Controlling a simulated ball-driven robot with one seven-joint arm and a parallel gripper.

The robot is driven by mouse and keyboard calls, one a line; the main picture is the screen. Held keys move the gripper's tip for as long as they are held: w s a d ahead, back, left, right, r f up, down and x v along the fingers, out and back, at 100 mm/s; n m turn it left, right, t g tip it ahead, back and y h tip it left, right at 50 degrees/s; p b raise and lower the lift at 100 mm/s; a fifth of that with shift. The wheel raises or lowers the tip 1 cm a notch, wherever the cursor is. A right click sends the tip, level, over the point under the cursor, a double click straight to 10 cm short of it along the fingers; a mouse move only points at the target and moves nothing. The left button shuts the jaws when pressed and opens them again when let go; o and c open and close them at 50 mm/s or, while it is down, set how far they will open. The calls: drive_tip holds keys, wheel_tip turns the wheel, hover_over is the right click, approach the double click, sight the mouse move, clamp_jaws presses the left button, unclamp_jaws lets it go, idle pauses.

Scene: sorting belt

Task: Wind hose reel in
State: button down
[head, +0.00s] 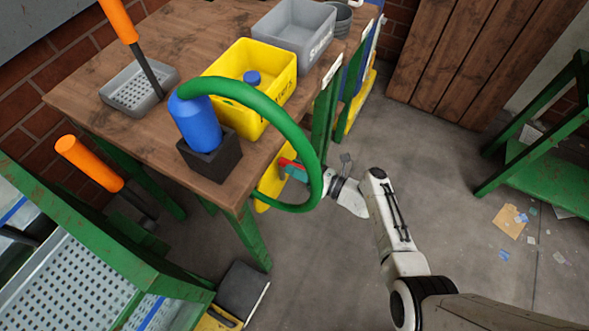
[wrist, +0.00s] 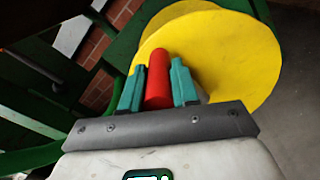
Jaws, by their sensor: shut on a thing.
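The hose reel (head: 268,188) has yellow discs and sits low beside the wooden table's right edge, partly hidden by the table. Its yellow disc (wrist: 235,55) fills the upper right of the wrist view. A red crank handle (wrist: 158,85) stands out from the disc, and its red end (head: 285,162) also shows in the head view. My gripper (wrist: 158,68), with teal fingers, is shut on the red handle, one finger on each side. It also shows in the head view (head: 294,171). The green hose (head: 290,125) arcs from the blue bottle's top out past the table edge and down to the reel.
On the table (head: 90,82) stand the blue bottle (head: 197,122) in a black holder (head: 210,158), a yellow bin (head: 262,118), a grey bin (head: 315,40) and a grey tray (head: 140,95). A green frame (head: 530,150) stands at right. Paper scraps (head: 510,222) lie on otherwise open floor.

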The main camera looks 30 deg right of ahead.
drive_tip(key=w+d+f+m+b, duration=0.6)
drive_tip(key=d+f+m+b, duration=0.1)
drive_tip(key=d+m+b, duration=0.1)
drive_tip(key=shift+d+m+b, duration=0.15)
drive_tip(key=shift+m+b, duration=0.3)
drive_tip(key=shift+m, duration=0.25)
drive_tip(key=shift+f, duration=0.1)
idle(0.4)
drive_tip(key=c, duration=1.1)
unclamp_jaws()
drive_tip(key=shift+c, duration=0.2)
drive_tip(key=o, duration=0.3)
drive_tip(key=p+v, duration=0.2)
drive_tip(key=v, duration=0.8)
drive_tip(key=shift+s+d+p, duration=0.25)
drive_tip(key=shift+s+p, duration=0.05)
drive_tip(key=shift+p, duration=0.05)
